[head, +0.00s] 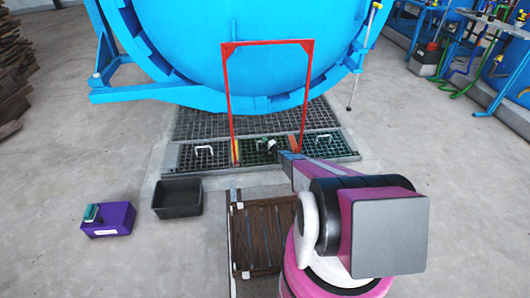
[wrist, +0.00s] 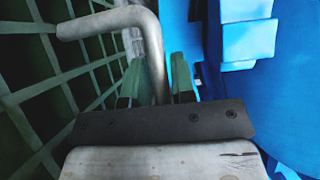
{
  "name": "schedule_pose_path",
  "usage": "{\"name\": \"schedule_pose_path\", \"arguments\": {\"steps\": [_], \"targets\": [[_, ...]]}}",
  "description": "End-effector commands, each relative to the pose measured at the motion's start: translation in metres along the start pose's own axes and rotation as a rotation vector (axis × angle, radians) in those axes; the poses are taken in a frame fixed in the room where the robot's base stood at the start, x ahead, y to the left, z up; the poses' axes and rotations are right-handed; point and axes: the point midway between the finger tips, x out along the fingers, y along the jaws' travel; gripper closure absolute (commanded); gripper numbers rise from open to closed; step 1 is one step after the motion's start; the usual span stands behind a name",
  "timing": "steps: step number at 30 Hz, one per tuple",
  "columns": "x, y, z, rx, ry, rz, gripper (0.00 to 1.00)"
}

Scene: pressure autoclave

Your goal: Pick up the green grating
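The green grating (head: 256,157) is the middle panel in the floor row before the blue vessel, inside the red frame. In the wrist view its dark green grid (wrist: 45,95) fills the left side. Its grey bent-tube handle (wrist: 105,22) stands up from the grid and runs down between my green fingertips. My gripper (wrist: 157,80) has one finger close on each side of the tube and looks shut on it. In the head view my gripper (head: 272,147) is small and dark over the grating, and the handle there is hard to make out. The grating looks level with its neighbours.
A red frame (head: 268,42) stands around the middle panel. Gratings with white handles lie left (head: 190,160) and right (head: 328,146). The blue vessel (head: 200,45) rises behind. A black bin (head: 177,198), a purple box (head: 110,220) and a wooden pallet (head: 262,235) stand in front.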

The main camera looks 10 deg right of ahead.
Motion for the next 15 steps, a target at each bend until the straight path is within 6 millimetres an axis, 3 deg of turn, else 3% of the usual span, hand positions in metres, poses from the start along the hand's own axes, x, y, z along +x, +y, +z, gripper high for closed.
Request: {"name": "schedule_pose_path", "arguments": {"steps": [1, 2, 15], "targets": [[-0.0002, 0.0, 0.0001, 0.0, 0.0, 0.0, 0.92], [-0.0002, 0.0, 0.0, 0.0, 0.0, 0.0, 1.0], [-0.0004, 0.0002, 0.0002, 0.0, -0.001, 0.0, 1.0]]}}
